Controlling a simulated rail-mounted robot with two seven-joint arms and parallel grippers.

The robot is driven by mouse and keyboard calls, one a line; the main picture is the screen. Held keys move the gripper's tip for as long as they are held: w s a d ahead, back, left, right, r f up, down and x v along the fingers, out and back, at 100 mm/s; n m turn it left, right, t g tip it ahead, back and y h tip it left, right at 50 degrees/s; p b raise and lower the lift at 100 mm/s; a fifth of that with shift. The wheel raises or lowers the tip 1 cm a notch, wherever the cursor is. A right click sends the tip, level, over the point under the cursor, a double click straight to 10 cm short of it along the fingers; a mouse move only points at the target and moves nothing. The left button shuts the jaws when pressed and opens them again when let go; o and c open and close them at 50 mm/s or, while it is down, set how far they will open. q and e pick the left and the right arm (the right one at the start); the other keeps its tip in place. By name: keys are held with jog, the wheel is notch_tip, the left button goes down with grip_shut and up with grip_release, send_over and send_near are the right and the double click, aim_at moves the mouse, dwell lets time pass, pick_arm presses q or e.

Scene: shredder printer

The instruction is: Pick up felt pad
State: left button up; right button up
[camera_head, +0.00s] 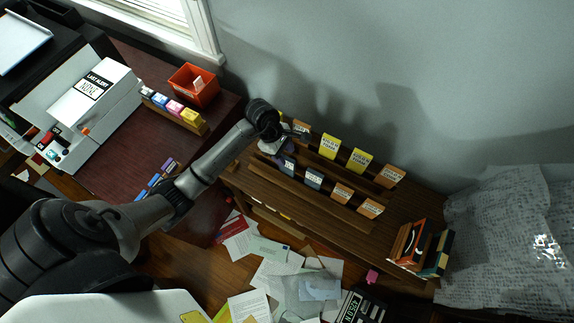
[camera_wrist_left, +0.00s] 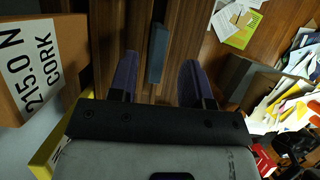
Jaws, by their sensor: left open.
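A slate-blue pad (camera_wrist_left: 157,52), which looks like the felt pad, shows edge-on in the left wrist view, standing in a slot of the wooden rack. My left gripper (camera_wrist_left: 159,72) is open, with one finger on each side of the pad's near end and gaps between. In the head view my left gripper (camera_head: 280,146) is at the left end of the rack, partly hidden by my arm. My right gripper is not seen.
The wooden rack (camera_head: 385,232) holds several labelled samples, with yellow foam pieces (camera_head: 361,160) in the back row. Books (camera_head: 408,243) stand at the rack's right end. Loose papers (camera_head: 268,262) cover the desk in front.

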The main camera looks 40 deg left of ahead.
aim_at(287, 168)
pick_arm(q)
jog(key=shift+x, duration=2.75)
jog(key=shift+a, duration=0.2)
jog(key=shift+c, duration=0.2)
grip_shut()
